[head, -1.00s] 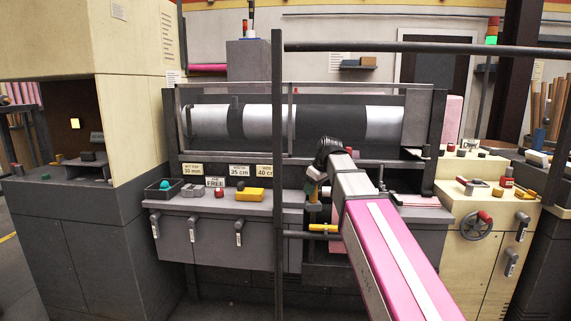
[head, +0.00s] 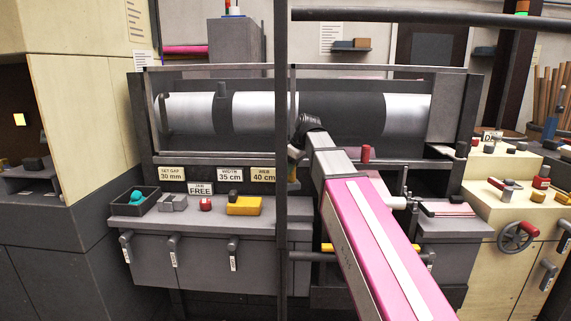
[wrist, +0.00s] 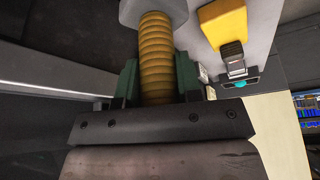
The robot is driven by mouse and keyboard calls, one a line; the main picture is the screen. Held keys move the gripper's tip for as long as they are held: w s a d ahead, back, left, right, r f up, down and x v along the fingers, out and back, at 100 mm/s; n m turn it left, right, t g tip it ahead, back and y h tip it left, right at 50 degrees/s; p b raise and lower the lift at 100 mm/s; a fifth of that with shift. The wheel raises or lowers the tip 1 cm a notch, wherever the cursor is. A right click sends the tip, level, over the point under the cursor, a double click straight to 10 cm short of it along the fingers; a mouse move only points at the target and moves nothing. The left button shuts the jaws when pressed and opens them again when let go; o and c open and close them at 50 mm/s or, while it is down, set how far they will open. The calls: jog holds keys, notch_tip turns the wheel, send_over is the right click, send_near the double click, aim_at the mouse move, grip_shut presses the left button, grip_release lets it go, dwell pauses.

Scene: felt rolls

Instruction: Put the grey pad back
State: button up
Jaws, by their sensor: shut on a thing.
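In the wrist view my gripper (wrist: 158,76) has its two green fingers shut on either side of a ribbed yellow-brown handle. A pale grey, flat-faced piece (wrist: 153,12) sits at the handle's far end; I take it to be the grey pad, cut off by the top edge. In the head view my pink-sided arm reaches in front of the machine. The gripper and held pad are mostly hidden there behind a dark upright post, above the right part of the grey bench (head: 215,221).
The bench bears a black tray (head: 135,208) with a teal ball, a grey block (head: 173,203), a red knob (head: 205,204) and a yellow block (head: 245,206). The dark post (head: 281,100) stands in front. The roller (head: 340,113) lies behind. A handwheel (head: 515,236) is at right.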

aim_at(290, 184)
dwell(0.4)
jog(key=shift+f, duration=3)
jog(key=shift+f, duration=0.5)
jog(key=o, duration=1.1)
jog(key=shift+c, duration=0.2)
jog(key=v, duration=1)
jog(key=shift+r, duration=0.4)
jog(key=shift+s+d, duration=0.1)
jog(key=shift+d, duration=0.05)
